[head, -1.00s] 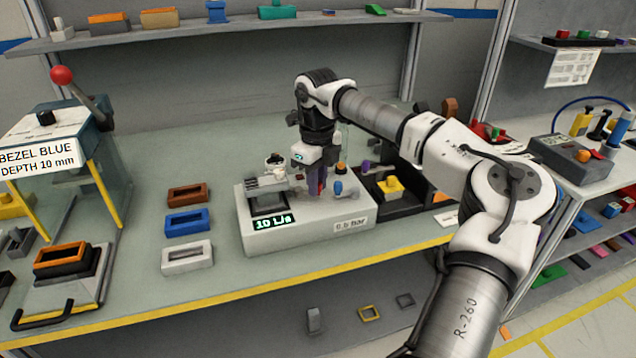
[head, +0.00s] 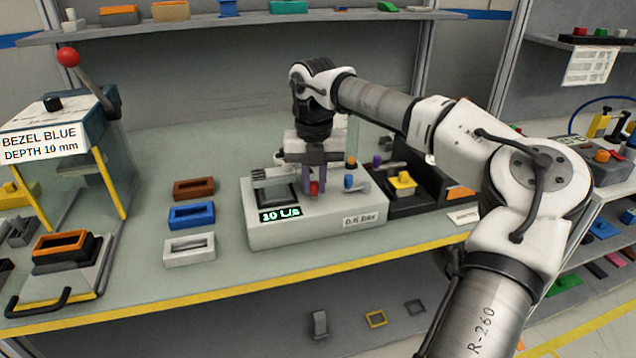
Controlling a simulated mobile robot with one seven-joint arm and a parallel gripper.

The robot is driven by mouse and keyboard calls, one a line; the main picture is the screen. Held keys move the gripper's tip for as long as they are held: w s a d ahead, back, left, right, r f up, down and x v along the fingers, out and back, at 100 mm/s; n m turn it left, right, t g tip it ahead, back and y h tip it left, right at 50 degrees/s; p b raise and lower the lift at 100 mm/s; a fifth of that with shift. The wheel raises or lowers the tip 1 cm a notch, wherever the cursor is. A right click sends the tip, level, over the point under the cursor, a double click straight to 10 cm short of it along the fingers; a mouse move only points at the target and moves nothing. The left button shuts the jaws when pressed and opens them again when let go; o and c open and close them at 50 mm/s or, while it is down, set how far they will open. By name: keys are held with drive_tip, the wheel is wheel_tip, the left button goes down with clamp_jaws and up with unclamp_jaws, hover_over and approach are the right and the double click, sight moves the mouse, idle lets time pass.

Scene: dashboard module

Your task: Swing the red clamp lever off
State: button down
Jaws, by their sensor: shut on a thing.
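My gripper (head: 306,190) points down over the middle of the box and is shut on the lever. Most of the lever and its pivot are hidden behind the fingers. The black clamp recess (head: 272,193) with a grey ribbed part (head: 270,177) above it sits just left of my gripper. The box display (head: 280,214) reads about 10 L/s.
A blue knob (head: 349,182) and an orange-topped post (head: 351,162) stand close to the right of my gripper. Brown (head: 193,188), blue (head: 191,215) and white (head: 189,249) bezels lie left of the box. A black fixture with a yellow part (head: 403,181) stands to the right.

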drive_tip(key=shift+a+m, duration=0.2)
drive_tip(key=shift+m, duration=0.3)
drive_tip(key=c, duration=1.3)
unclamp_jaws()
drive_tip(key=shift+s, duration=0.1)
drive_tip(key=shift+c, duration=0.2)
